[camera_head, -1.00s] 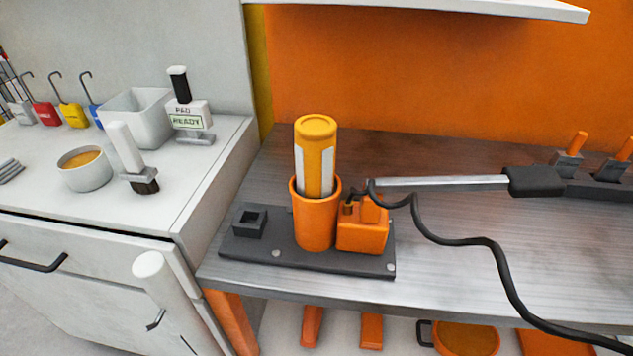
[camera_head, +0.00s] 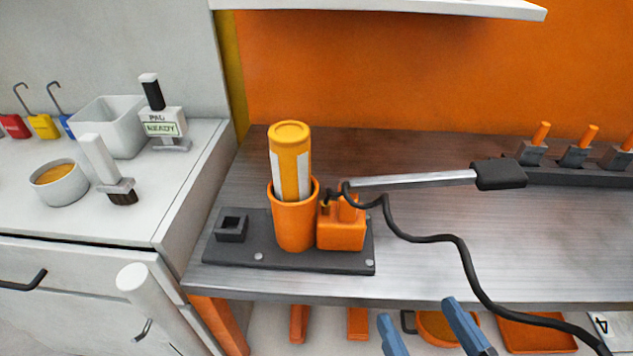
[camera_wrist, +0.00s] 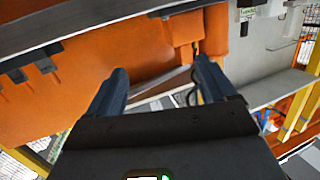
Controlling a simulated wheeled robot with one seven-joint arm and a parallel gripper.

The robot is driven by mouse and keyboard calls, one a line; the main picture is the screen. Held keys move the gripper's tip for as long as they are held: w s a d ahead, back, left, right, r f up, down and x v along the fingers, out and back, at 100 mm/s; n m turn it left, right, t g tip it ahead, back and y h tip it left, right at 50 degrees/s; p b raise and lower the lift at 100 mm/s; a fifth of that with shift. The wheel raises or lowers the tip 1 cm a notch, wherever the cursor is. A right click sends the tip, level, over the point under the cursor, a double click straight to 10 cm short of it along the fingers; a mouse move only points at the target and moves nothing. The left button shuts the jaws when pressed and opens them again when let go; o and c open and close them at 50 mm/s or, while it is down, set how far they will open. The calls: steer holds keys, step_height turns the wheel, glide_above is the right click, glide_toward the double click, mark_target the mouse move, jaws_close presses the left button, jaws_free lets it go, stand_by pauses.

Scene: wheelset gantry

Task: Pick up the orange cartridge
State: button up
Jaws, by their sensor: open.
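The orange cartridge (camera_head: 290,160), yellow-orange with a white label, stands upright in an orange cup (camera_head: 294,224) in the head view. Its lower part is hidden in the cup. The cup sits on a dark base plate (camera_head: 280,262) at the left end of a metal workbench. My gripper (camera_head: 416,312) shows as two blue fingers at the bottom edge, to the right of the cartridge and apart from it. In the wrist view my gripper (camera_wrist: 160,68) has its fingers spread with nothing held. I cannot clearly make out the cartridge there.
An orange block (camera_head: 341,232) stands right beside the cup, with a black cable (camera_head: 440,238) running right from it. A grey bar tool (camera_head: 420,180) lies behind. A shelf (camera_head: 400,8) hangs above. The white counter (camera_head: 190,190) at left holds a bowl, brush and bin.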

mark_target(285, 138)
steer(key=w+a+r+n+y, duration=0.1)
steer(key=w+a+r, duration=0.2)
steer(key=a+r, duration=0.1)
steer(key=w+a+r+n+y, duration=0.1)
steer(key=w+a+r+y, duration=0.1)
steer(key=w+a+r, duration=0.2)
steer(key=w+a+r+n+y+p, duration=0.1)
steer(key=w+a+r+n+y, duration=0.1)
steer(key=w+a+r, duration=0.2)
steer(key=shift+w+a+r+g, duration=0.1)
steer(key=shift+a+r+g, duration=0.1)
steer(key=shift+a+r, duration=0.25)
steer(key=shift+w+a+r+g, duration=0.1)
steer(key=shift+a+r+g, duration=0.1)
steer(key=shift+a, duration=0.45)
steer(key=p+x, duration=0.1)
steer(key=x, duration=0.2)
steer(key=p+x, duration=0.1)
steer(key=x, duration=0.2)
steer(key=shift+w+r, duration=0.2)
steer(key=shift+w, duration=0.15)
steer(key=shift+w+a+f, duration=0.1)
steer(key=shift+w+a, duration=0.3)
steer(key=shift+w, duration=0.1)
steer(key=shift+c, duration=0.2)
jaws_close()
